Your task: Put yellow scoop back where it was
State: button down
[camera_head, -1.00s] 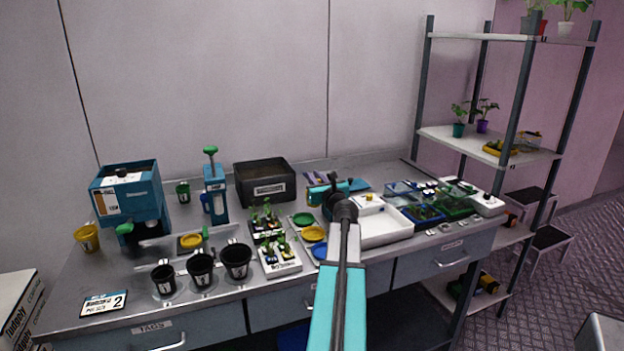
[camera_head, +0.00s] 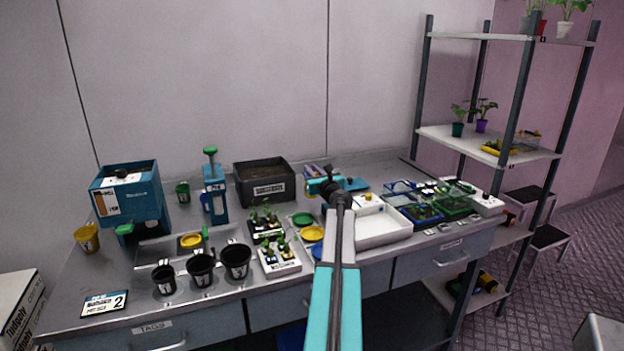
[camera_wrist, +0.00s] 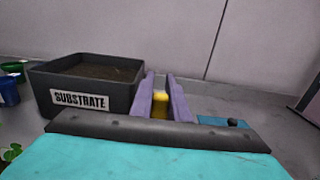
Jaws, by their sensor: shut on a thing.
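My gripper (camera_wrist: 160,84) has two purple fingers and is shut on the yellow scoop (camera_wrist: 160,103), seen in the wrist view. Only a small part of the scoop shows between the fingers; the rest is hidden by my wrist. I cannot tell whether the scoop touches the bench.
The dark substrate box (camera_wrist: 62,83) stands close left of my fingers, also in the head view (camera_head: 273,201). A blue flat thing (camera_head: 354,184) lies to the right. A white tray (camera_head: 388,240) and small trays stand further right. Bare bench shows behind.

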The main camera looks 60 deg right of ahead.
jog(key=shift+w+d+f, duration=0.15)
jog(key=shift+d+f, duration=0.05)
jog(key=shift+f, duration=0.7)
jog(key=shift+w+d+f, duration=0.1)
jog(key=shift+d+f, duration=0.05)
jog(key=shift+f, duration=0.75)
jog(key=shift+f, duration=0.15)
jog(key=c, duration=1.7)
grip_release()
jog(key=shift+b+v, duration=0.65)
jog(key=shift+v, duration=5.4)
jog(key=shift+w+a+r, duration=0.1)
jog(key=shift+r, duration=0.1)
